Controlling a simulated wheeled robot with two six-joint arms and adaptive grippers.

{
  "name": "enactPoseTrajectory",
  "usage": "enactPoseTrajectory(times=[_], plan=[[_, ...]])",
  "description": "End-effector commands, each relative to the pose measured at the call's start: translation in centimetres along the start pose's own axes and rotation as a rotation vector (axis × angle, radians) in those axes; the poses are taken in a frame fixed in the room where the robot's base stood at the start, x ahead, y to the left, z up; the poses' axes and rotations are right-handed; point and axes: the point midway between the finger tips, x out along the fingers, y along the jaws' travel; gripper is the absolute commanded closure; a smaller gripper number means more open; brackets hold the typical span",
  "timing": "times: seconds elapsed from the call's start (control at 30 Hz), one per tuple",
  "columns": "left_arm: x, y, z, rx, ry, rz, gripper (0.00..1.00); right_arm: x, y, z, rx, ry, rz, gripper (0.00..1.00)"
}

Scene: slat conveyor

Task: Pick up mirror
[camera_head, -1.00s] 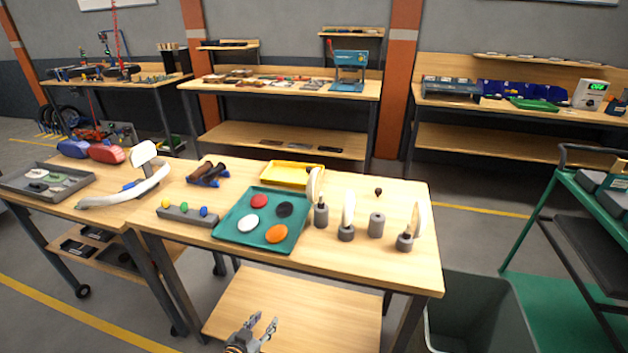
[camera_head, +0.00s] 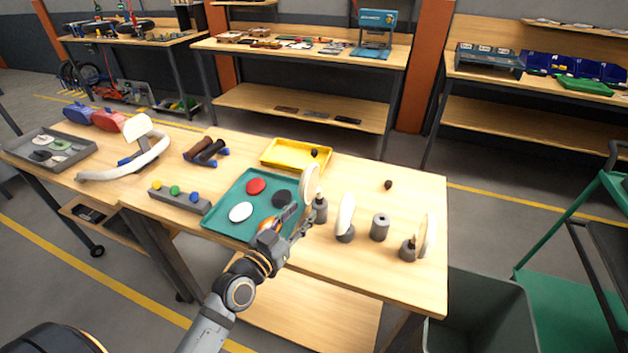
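Three pale oval mirrors stand edge-on on the near table: a left one (camera_head: 310,182) by a grey cylinder holder (camera_head: 320,211), a middle one (camera_head: 346,211) on a grey base (camera_head: 345,235), and a right one (camera_head: 428,236) next to another grey base (camera_head: 407,251). Which of them the task means I cannot tell. My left gripper (camera_head: 304,212) is open, its fingers pointing up toward the left mirror, just below and in front of it. I see nothing between the fingers. Contact with the mirror or holder cannot be told. My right gripper is not in view.
A teal tray (camera_head: 215,222) with coloured discs lies left of the mirrors; my gripper hides part of it. A yellow tray (camera_head: 280,165) sits behind. A grey holder without a mirror (camera_head: 380,227) and a small dark knob (camera_head: 388,185) are nearby. A grey bin (camera_head: 480,310) stands at right.

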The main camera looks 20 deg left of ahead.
Motion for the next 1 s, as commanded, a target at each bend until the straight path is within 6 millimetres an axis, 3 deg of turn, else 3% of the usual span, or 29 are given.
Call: enactPoseTrajectory(times=[0.1,0.17,0.27,0.4,0.5,0.7,1.0], plan=[[2.3,0.0,-0.2,-0.005,0.004,-0.001,0.61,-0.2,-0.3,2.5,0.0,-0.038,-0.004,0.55],[3.2,0.0,-0.2,-0.004,0.004,-0.001,0.61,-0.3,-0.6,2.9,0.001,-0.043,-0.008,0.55],[3.9,0.1,-0.1,-0.003,0.001,0.001,0.61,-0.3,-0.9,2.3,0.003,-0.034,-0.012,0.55],[4.3,0.1,-0.1,-0.002,0.001,0.001,0.61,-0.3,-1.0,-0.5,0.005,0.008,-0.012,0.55],[5.7,0.0,-0.3,-0.004,0.003,0.0,0.61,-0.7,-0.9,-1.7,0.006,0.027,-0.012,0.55],[8.8,0.1,-0.2,-0.003,0.002,0.001,0.61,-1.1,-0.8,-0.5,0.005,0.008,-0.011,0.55],[9.2,0.1,0.0,-0.002,0.0,0.001,0.63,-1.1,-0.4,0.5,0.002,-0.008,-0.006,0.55]])
